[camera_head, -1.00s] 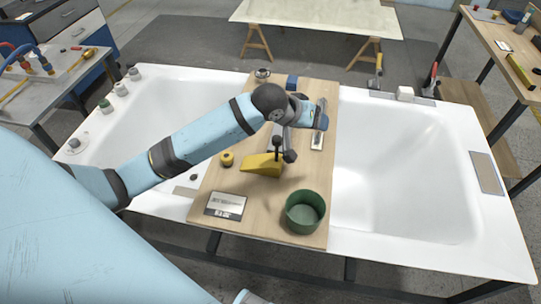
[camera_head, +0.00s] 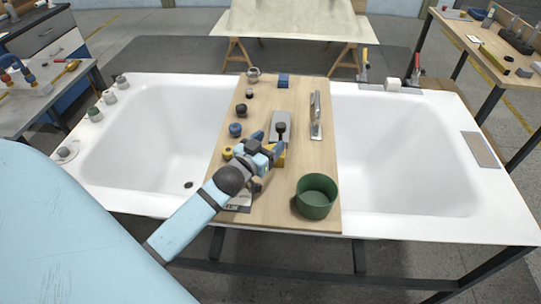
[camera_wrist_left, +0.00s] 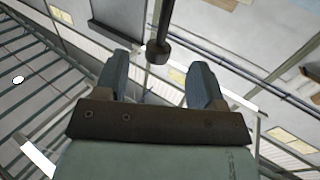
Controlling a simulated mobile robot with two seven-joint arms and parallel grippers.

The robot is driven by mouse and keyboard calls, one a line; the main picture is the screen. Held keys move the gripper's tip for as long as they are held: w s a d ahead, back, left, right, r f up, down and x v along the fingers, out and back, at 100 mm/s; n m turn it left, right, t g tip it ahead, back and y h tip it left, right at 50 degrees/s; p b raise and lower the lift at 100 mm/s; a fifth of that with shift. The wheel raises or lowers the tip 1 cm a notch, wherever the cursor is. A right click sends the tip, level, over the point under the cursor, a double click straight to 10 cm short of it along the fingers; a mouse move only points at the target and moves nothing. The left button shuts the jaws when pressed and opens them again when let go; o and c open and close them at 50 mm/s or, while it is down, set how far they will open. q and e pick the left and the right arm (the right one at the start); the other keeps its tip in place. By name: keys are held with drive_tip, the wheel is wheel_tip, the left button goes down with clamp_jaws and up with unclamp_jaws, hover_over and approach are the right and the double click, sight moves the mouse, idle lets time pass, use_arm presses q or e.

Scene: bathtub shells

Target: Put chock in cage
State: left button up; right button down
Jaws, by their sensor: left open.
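The chock is a yellow wedge (camera_head: 281,160) on the wooden board in the head view, mostly hidden behind my left gripper. My left gripper (camera_head: 268,141) is over or beside it with its fingers apart, pointing to the upper right; I cannot tell whether it touches it. In the left wrist view the two fingers (camera_wrist_left: 158,82) are spread with no chock between them. A dark rod with a knob (camera_wrist_left: 158,50) shows beyond them. I cannot make out a cage in either view. My right gripper is not in view.
The wooden board (camera_head: 265,215) bridges two white tubs (camera_head: 405,165). The tub hollows are empty.

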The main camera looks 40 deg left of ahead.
sight(280, 134)
use_arm(q)
drive_tip(key=w, duration=0.7)
drive_tip(key=shift+w+f, duration=0.3)
drive_tip(key=shift+f, duration=0.05)
clamp_jaws()
